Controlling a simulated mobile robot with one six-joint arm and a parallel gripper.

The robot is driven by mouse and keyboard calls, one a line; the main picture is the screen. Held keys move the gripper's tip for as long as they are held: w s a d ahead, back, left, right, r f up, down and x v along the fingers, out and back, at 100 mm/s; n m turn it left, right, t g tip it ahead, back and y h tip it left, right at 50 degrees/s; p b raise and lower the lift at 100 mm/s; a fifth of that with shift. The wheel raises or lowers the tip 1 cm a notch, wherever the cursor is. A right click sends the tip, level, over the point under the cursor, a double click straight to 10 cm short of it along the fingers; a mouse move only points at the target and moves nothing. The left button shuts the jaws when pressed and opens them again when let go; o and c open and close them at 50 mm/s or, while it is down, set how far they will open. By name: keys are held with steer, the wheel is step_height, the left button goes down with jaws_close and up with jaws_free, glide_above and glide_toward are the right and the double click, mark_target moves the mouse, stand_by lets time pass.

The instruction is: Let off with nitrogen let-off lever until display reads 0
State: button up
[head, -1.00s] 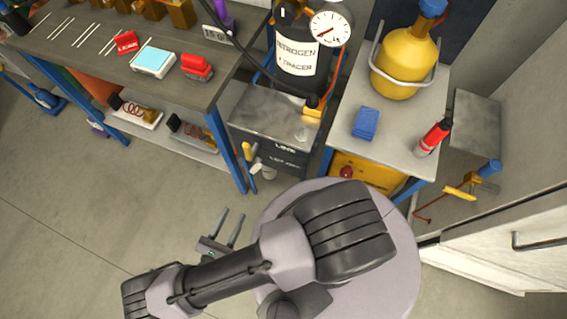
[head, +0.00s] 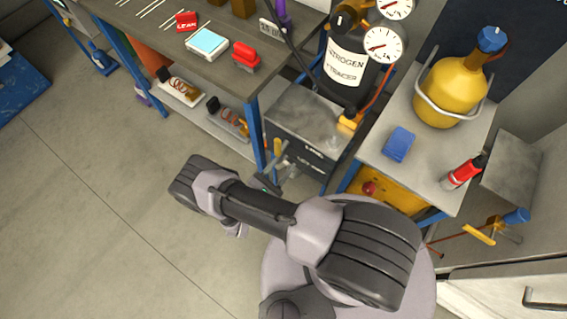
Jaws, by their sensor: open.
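A black cylinder (head: 348,62) labelled nitrogen and tracer stands at the upper middle. A yellow upright handle (head: 277,150), possibly the let-off lever, shows at the left front side of the grey box (head: 305,120) below the cylinder. The box front bears small white lettering, not clearly legible. My gripper (head: 284,162) is open, close beside the yellow handle and in front of the box. Whether it touches the handle cannot be told. My wrist partly hides it.
The bench (head: 150,35) holds a light-blue-screened device (head: 207,43) and red items. Its blue leg (head: 255,132) stands near my gripper. On the right, a table (head: 425,165) holds a yellow bottle (head: 455,92), a blue block (head: 398,144) and a red canister (head: 463,172). The floor at left is clear.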

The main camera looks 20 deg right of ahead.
steer(key=shift+w+d, duration=0.1)
steer(key=shift+d, duration=0.05)
jaws_close()
stand_by(1.4)
